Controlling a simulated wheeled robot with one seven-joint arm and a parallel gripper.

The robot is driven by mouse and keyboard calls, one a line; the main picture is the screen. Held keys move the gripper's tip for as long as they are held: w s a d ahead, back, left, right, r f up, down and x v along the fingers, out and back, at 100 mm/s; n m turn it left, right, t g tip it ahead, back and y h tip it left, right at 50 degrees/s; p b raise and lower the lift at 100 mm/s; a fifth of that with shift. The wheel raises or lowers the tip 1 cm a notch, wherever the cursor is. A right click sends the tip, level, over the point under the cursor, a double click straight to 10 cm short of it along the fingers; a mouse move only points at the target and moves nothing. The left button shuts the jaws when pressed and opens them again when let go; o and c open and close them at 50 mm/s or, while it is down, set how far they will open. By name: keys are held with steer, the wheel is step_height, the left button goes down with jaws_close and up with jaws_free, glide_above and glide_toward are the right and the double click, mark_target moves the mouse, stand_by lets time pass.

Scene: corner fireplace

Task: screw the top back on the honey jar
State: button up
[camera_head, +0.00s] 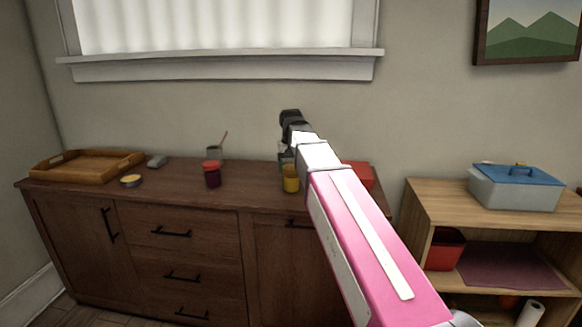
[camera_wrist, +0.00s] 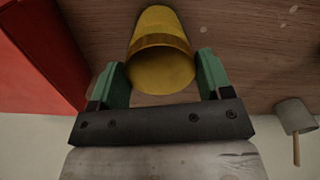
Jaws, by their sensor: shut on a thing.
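The honey jar appears to be the amber-yellow jar (camera_head: 291,180) standing on the dark wooden cabinet, right of its middle. In the wrist view the yellow jar (camera_wrist: 160,72) sits between the green fingers of my gripper (camera_wrist: 161,78), which is shut on it. Its round yellow end faces the wrist camera; I cannot tell whether that is honey or a cover. In the head view my gripper (camera_head: 286,158) is at the jar's upper part, partly hidden by my arm. A small round yellow disc with a dark rim (camera_head: 131,181), possibly the top, lies at the cabinet's left.
A dark red jar with a red lid (camera_head: 212,174) and a grey cup with a stick (camera_head: 216,152) stand left of the yellow jar. A red box (camera_head: 358,176) is close on its right. A wooden tray (camera_head: 88,166) and grey object (camera_head: 157,161) are farther left.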

steer(key=shift+m, duration=0.9)
steer(key=o, duration=1)
steer(key=shift+o, duration=0.2)
steer(key=shift+r, duration=0.1)
steer(key=shift+r, duration=1.4)
